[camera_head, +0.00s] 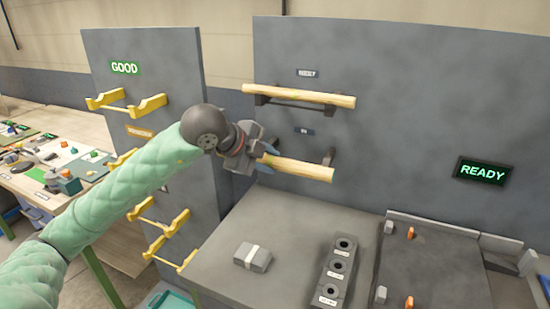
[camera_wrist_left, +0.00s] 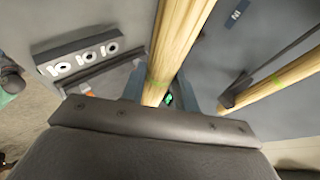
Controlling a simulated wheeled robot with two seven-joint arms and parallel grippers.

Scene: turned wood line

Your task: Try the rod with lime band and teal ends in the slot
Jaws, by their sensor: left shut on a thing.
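A pale wooden rod (camera_head: 303,170) is held by my left gripper (camera_head: 263,154), which is shut around it. In the left wrist view the held rod (camera_wrist_left: 180,40) runs between the fingers, with a faint lime band near the jaws. Its left part is hidden by the gripper; no teal end is clear. The rod is at the lower dark bracket (camera_head: 328,157) under a small label (camera_head: 304,131); I cannot tell whether it still touches it. A second rod (camera_head: 310,96) rests on the upper bracket and also has a lime band in the wrist view (camera_wrist_left: 291,72). My right gripper is not in view.
A dark block with several round sockets (camera_head: 336,272) stands on the grey bench, beside a small grey box (camera_head: 253,257). A flat fixture (camera_head: 435,270) with orange parts is at right, under a READY sign (camera_head: 483,171). Yellow hooks (camera_head: 128,103) line the GOOD panel at left.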

